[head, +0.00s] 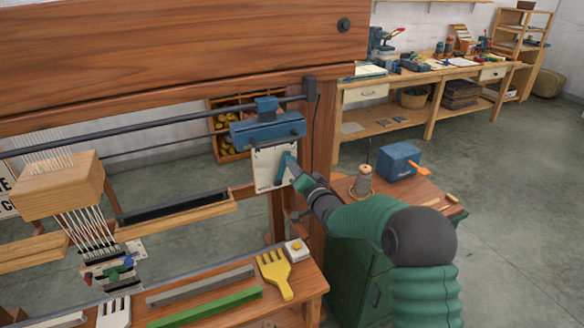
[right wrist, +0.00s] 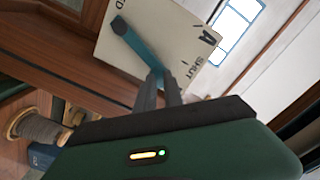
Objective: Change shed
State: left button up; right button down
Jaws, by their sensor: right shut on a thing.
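A teal lever (head: 286,166) sits on a white plate (head: 265,172) under a blue housing (head: 268,130) on the loom's right post. In the right wrist view the lever (right wrist: 138,46) slants across the plate (right wrist: 165,22), which bears an "A" and what looks like "SHUT". My right gripper (head: 301,180) is shut on the free end of the lever; its fingers (right wrist: 159,88) also show in the wrist view. Pale warp threads (head: 85,232) run from a wooden block (head: 58,184) down to a small patterned cloth (head: 114,266). My left gripper is not in view.
A yellow comb (head: 273,272), a white button box (head: 296,250) and a green bar (head: 215,306) lie on the loom's front board. A green cabinet on the right carries a thread spool (head: 363,181) and a blue box (head: 399,161). A workbench stands behind.

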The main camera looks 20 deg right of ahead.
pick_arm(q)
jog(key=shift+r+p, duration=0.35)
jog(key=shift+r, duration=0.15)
pick_arm(e)
jog(key=shift+w+d+r+m+t, duration=0.3)
jog(key=shift+d+r+m, duration=0.4)
jog(key=shift+m, duration=0.4)
jog(key=shift+a, duration=0.1)
jog(key=c, duration=1.4)
grip_release()
jog(key=shift+o, duration=1.3)
jog(key=shift+s+f, duration=0.1)
jog(key=shift+s, duration=0.1)
jog(key=shift+o, duration=0.5)
jog(key=s+f, duration=0.2)
jog(key=s, duration=0.1)
jog(key=shift+s+f, duration=0.2)
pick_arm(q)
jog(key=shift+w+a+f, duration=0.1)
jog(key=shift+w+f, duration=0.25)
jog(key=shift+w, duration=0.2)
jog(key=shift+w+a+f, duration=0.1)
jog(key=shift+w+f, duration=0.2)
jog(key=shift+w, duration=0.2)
pick_arm(e)
jog(key=s+d, duration=0.1)
jog(key=s, duration=1.2)
jog(key=shift+s+r, duration=0.2)
jog(key=shift+r, duration=0.05)
